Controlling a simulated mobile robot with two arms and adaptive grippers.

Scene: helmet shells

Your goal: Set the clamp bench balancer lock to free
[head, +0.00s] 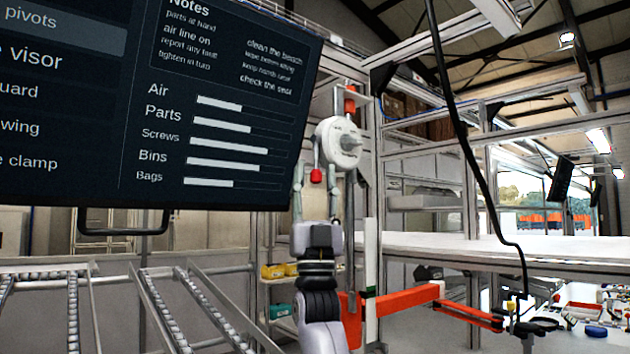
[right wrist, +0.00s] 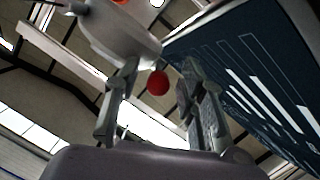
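The balancer (head: 338,143), a pale round housing with a dark hub, hangs on the metal frame at the picture's middle. A small red knob (head: 316,176), seemingly its lock, shows at its lower left. My right gripper (head: 315,168) points up from below, its fingers spread on either side of the knob. In the right wrist view the red knob (right wrist: 158,83) appears between the two open fingers (right wrist: 160,72), with gaps on both sides. The pale balancer housing (right wrist: 118,32) is just beyond, at upper left. I cannot tell the knob's exact depth. My left gripper is out of view.
A large dark screen (head: 140,185) fills the upper left, close to my right gripper. Metal posts (head: 370,190) stand right of the balancer. An orange-red jointed arm (head: 410,296) reaches right at lower height. Roller racks (head: 180,310) are at lower left. A black cable (head: 462,140) hangs at right.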

